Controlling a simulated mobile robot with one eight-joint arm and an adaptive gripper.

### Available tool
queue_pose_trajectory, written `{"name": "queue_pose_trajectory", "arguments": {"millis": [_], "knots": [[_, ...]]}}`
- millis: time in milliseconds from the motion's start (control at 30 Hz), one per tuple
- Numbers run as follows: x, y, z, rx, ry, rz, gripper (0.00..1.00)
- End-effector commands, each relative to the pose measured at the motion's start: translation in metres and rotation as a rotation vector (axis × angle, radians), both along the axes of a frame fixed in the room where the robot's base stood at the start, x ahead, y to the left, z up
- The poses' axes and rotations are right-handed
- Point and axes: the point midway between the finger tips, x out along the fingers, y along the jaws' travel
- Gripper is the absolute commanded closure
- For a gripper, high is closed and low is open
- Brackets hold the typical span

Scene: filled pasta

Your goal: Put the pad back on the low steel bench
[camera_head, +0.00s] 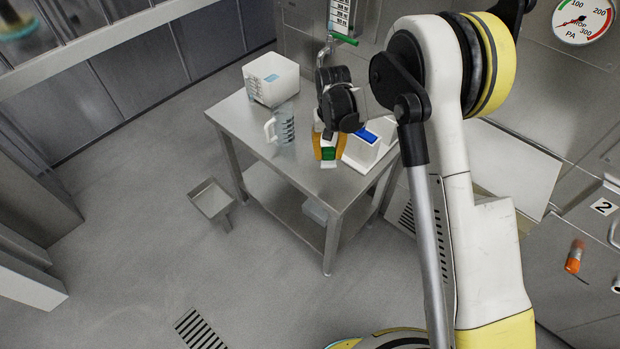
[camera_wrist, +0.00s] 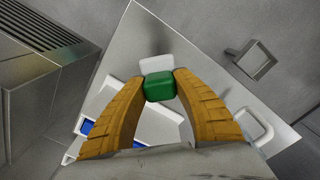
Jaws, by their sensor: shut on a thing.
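The pad (camera_head: 329,153) is a small green block with a white part at its far side. It also shows in the wrist view (camera_wrist: 158,87), between the tips of my two orange fingers. My gripper (camera_head: 328,152) is shut on it; in the wrist view the fingertips (camera_wrist: 160,84) press its two sides. The low steel bench (camera_head: 234,118) stands below, and its bare top (camera_wrist: 195,75) fills the middle of the wrist view. The pad is over the front part of the bench top. I cannot tell whether it touches the top.
A square funnel (camera_head: 211,199) stands left of the bench. The bench's front left top is clear.

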Motion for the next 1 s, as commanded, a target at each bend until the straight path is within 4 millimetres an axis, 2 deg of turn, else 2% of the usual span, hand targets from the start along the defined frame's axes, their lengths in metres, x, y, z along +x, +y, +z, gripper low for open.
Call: {"name": "queue_pose_trajectory", "arguments": {"millis": [167, 333, 700, 1000], "knots": [[0.000, 0.002, -0.023, 0.007, 0.000, -0.003, 1.00], [0.000, 0.002, -0.057, 0.006, 0.000, -0.003, 1.00], [0.000, 0.002, -0.103, 0.006, 0.000, -0.002, 1.00], [0.000, 0.001, -0.104, 0.005, 0.000, -0.002, 1.00]]}}
